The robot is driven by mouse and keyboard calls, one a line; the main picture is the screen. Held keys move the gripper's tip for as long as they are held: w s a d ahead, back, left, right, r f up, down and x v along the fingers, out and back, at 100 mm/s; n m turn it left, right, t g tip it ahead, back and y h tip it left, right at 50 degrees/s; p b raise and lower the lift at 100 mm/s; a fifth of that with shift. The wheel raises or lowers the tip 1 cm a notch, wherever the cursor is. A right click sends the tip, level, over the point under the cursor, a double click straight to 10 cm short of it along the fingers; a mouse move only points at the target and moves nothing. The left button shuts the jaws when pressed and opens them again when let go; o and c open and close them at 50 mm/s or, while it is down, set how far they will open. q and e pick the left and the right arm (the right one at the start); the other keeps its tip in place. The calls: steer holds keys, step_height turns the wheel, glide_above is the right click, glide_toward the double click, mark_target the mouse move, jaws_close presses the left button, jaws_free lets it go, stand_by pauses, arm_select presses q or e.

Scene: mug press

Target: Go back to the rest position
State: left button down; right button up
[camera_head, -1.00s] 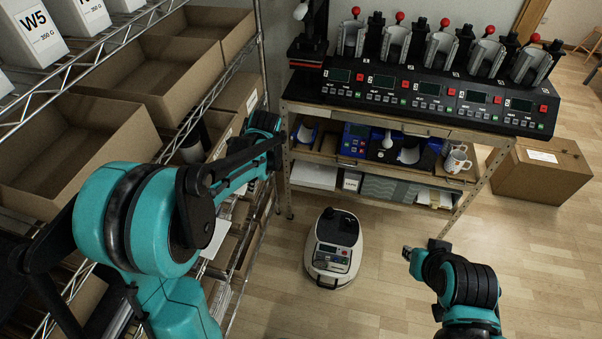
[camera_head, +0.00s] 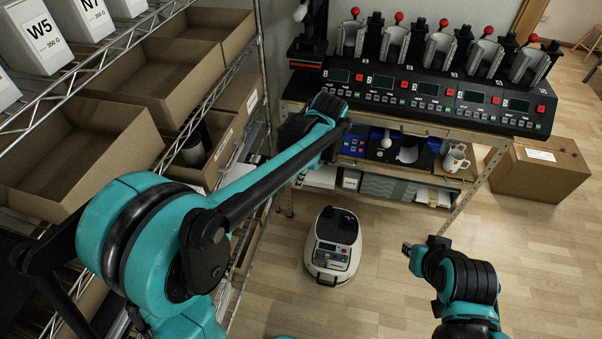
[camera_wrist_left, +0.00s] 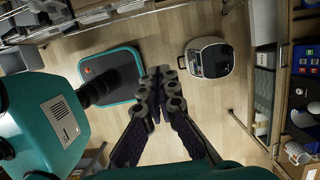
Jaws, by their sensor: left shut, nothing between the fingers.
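My left arm comes in from the left in the head view and reaches across to the front of the bench. Its wrist is at the front of the bench's left side, and the fingers cannot be made out there. In the left wrist view my left gripper (camera_wrist_left: 162,92) is shut, with its fingers together and nothing between them, over open floor. My right arm shows at the lower right of the head view, but I cannot make out its gripper.
A press machine (camera_head: 430,95) with several stations stands on the bench. Mugs (camera_head: 456,158) sit on the shelf below. A wire rack with cardboard bins (camera_head: 75,150) stands left. A white floor device (camera_head: 333,245) stands on clear wooden floor. A cardboard box (camera_head: 540,170) is at right.

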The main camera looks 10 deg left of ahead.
arm_select(q)
steer(key=shift+v, duration=0.8)
steer(key=s+a+f+n+t+h+b, duration=0.1)
steer(key=s+a+f+n+t+b, duration=0.2)
steer(key=s+f+n+b, duration=0.4)
steer(key=s+a+f+n+t+h+b, duration=0.1)
steer(key=s+a+f+n+t+b, duration=0.2)
steer(key=s+f+n+b, duration=0.5)
steer(key=shift+s+n+t+h, duration=0.15)
steer(key=shift+n+t+h, duration=0.3)
steer(key=shift+n, duration=1.25)
steer(key=shift+a, duration=0.15)
